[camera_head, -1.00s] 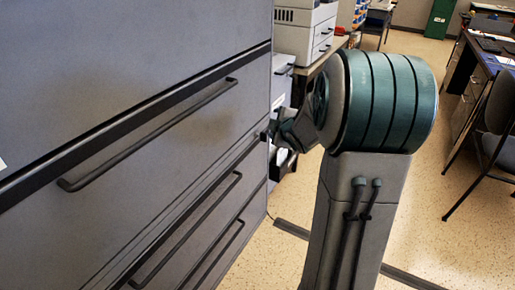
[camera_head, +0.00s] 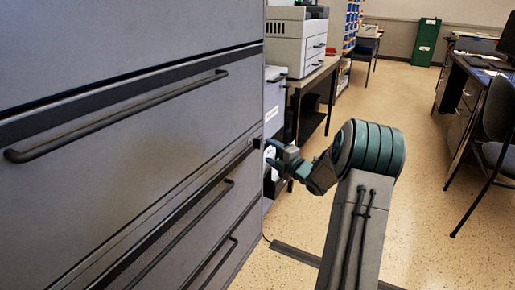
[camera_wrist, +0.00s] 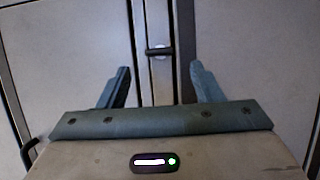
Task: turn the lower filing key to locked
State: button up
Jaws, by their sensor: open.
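In the head view, a small dark fitting (camera_head: 256,143) at the cabinet's right edge seems to be this key. My gripper (camera_head: 268,155) is open and empty beside that edge, its fingers toward the cabinet. In the wrist view my gripper (camera_wrist: 160,80) has one finger on each side of the strip, with the key beyond the fingertips and apart from them. I cannot see a second key.
The grey filing cabinet (camera_head: 150,140) with long dark drawer handles (camera_head: 120,115) fills the left. A printer (camera_head: 296,40) stands on a table behind it. A chair (camera_head: 495,140) and desk are at the right. The speckled floor (camera_head: 420,210) between is clear.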

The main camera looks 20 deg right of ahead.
aim_at(260, 145)
jog(key=b+x, duration=0.1)
jog(key=x, duration=0.7)
jog(key=shift+b, duration=0.35)
jog(key=c, duration=1)
